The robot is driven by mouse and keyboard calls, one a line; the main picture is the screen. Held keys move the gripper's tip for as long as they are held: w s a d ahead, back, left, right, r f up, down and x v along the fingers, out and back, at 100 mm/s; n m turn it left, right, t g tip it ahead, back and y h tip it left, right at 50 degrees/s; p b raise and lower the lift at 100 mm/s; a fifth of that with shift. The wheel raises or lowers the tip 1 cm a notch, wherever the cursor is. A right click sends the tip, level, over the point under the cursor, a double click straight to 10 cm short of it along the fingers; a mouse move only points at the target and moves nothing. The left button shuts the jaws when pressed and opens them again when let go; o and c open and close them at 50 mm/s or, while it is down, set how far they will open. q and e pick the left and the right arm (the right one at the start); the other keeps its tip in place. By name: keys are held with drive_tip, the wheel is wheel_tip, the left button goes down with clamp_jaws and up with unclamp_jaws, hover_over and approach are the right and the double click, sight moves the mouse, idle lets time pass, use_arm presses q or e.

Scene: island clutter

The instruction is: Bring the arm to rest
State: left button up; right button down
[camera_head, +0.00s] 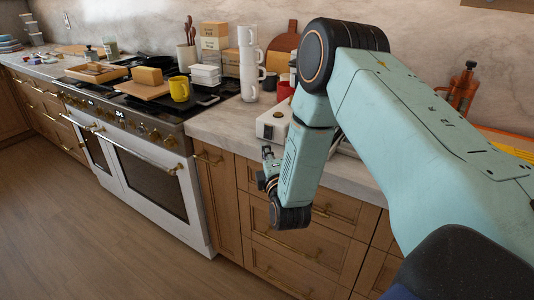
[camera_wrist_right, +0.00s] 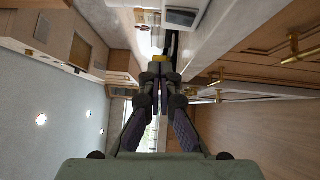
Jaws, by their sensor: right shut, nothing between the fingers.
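My right arm (camera_head: 380,110), pale teal with black joints, reaches in from the right and bends down at the front edge of the counter. My right gripper (camera_head: 267,165) shows small and partly hidden behind the forearm, in front of the wooden cabinets. In the right wrist view the gripper (camera_wrist_right: 160,88) has its fingers together, with nothing held between them. My left gripper is in neither view.
The marble counter (camera_head: 222,128) runs behind the arm, with a white appliance (camera_head: 272,122) close to the gripper. The floor (camera_head: 90,230) is clear.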

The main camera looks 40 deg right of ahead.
drive_tip(key=shift+v, duration=0.8)
drive_tip(key=shift+r, duration=0.15)
drive_tip(key=shift+a, duration=0.1)
